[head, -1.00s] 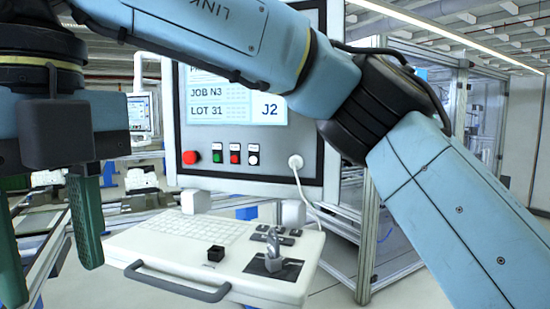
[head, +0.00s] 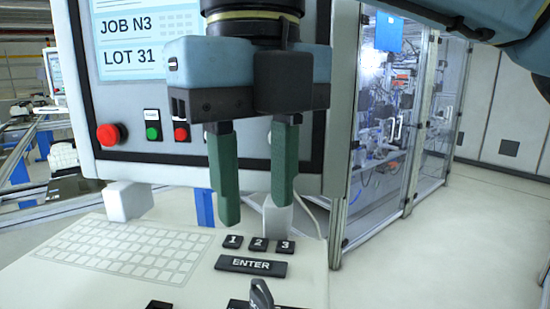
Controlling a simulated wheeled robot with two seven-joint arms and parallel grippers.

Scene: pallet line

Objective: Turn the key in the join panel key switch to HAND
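A grey upright piece that looks like the key (head: 260,294) stands on a black plate at the bottom edge of the head view, on the panel's sloping desk (head: 210,284). Its lower part and the plate's markings are cut off, so its position cannot be read. My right gripper (head: 256,208) hangs fingers down above the desk, in front of the screen housing. Its two green fingers are apart with nothing between them. It is above the key and farther back, not touching it. My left gripper is not in view.
Number keys (head: 258,244), an ENTER key (head: 250,265) and a keyboard (head: 125,250) lie on the desk. A red stop button (head: 109,134) and smaller buttons (head: 152,133) are on the upright screen panel. A glazed machine enclosure (head: 390,140) stands at right, with clear floor before it.

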